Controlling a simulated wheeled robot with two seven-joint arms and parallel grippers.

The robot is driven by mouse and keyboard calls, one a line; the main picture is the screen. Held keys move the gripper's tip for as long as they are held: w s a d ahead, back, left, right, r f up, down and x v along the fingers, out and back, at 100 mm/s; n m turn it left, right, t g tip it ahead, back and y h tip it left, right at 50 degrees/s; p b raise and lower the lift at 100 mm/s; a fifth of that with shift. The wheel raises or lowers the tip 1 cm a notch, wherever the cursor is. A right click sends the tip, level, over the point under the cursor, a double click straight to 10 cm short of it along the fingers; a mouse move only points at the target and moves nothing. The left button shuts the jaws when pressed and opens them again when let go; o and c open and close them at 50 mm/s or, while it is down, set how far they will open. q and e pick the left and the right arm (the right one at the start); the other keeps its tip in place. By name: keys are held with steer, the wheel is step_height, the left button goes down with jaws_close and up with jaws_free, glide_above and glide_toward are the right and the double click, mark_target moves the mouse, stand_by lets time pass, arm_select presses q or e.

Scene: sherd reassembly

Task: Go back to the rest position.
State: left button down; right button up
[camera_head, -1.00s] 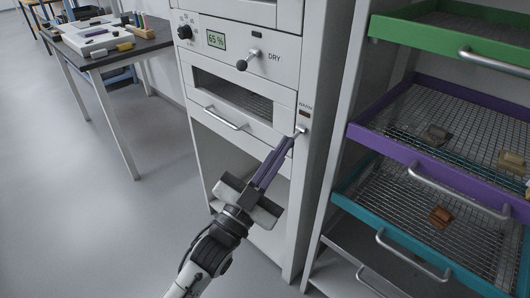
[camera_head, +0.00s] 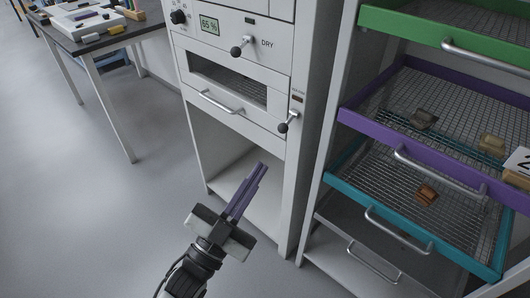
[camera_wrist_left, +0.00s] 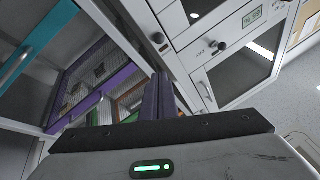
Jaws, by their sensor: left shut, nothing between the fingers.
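My left gripper (camera_head: 260,168) has purple fingers that are closed together with nothing between them. It points up and right, in front of the open lower space of the white cabinet (camera_head: 228,118). Its tips are apart from the lever with a black ball (camera_head: 284,128) on the cabinet's right post. In the left wrist view the purple fingers (camera_wrist_left: 160,80) also show together and empty. My right gripper is in neither view.
The cabinet has a DRY lever (camera_head: 237,51), a display (camera_head: 209,25) and a drawer handle (camera_head: 220,104). At right stands a rack with green (camera_head: 400,24), purple (camera_head: 380,131) and teal (camera_head: 347,191) mesh trays holding sherds. A table (camera_head: 104,41) stands at left. Floor at left is clear.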

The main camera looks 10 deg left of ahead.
arm_select(q)
steer(key=shift+s+a+f, duration=0.2)
steer(key=shift+s+f, duration=0.15)
steer(key=shift+s, duration=0.1)
